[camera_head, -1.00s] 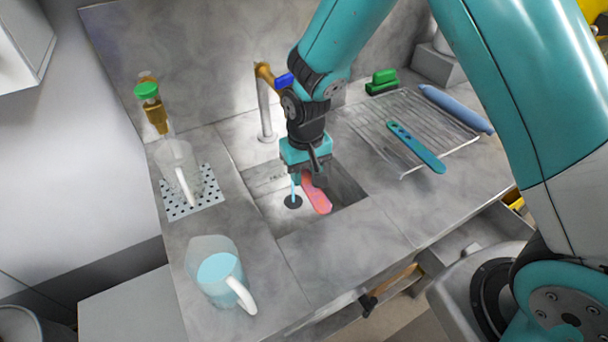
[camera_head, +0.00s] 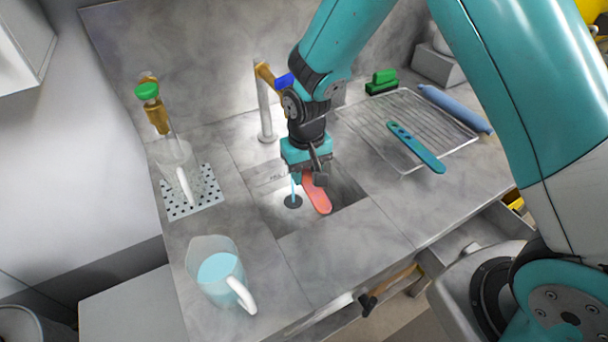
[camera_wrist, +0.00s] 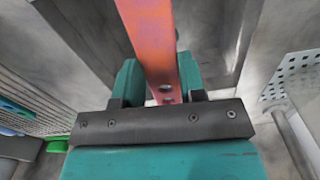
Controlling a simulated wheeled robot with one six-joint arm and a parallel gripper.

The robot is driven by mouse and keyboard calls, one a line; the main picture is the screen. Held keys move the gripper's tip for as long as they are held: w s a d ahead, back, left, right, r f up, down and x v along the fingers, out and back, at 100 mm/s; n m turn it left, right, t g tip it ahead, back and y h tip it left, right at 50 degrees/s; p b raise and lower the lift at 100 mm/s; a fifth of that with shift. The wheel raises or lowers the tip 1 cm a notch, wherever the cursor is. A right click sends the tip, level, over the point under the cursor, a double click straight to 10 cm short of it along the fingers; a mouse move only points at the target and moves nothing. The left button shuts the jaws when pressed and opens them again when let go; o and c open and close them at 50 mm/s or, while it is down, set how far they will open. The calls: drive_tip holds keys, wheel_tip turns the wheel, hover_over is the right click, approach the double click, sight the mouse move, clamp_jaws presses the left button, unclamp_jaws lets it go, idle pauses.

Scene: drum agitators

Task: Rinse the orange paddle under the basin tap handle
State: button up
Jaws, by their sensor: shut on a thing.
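The orange paddle (camera_head: 316,197) is held by my gripper (camera_head: 307,176) over the sunken basin (camera_head: 347,190). In the wrist view the paddle (camera_wrist: 150,35) stands between the two fingers of my gripper (camera_wrist: 161,85), which are shut on its end with holes. The basin tap (camera_head: 264,105) has a pale post and a brass top, with a blue tap handle (camera_head: 284,80) partly next to my wrist. A thin blue stream of water (camera_head: 294,185) runs down beside the paddle to the dark drain (camera_head: 293,202). I cannot tell if the water touches the paddle.
A teal paddle (camera_head: 416,148) lies on a wire rack (camera_head: 368,118) at right, with a blue roller (camera_head: 455,108) beyond. A jug of blue liquid (camera_head: 218,272) stands at front left.

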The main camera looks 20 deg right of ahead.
idle(0.4)
drive_tip(key=shift+w+d, duration=0.35)
drive_tip(key=s+d, duration=0.5)
drive_tip(key=shift+s+d, duration=0.3)
drive_tip(key=shift+d, duration=0.1)
idle(0.4)
idle(1.1)
drive_tip(key=s+d+r+p, duration=0.3)
drive_tip(key=r, duration=0.1)
drive_tip(key=shift+s+d, duration=0.2)
drive_tip(key=shift+d, duration=0.1)
idle(1.1)
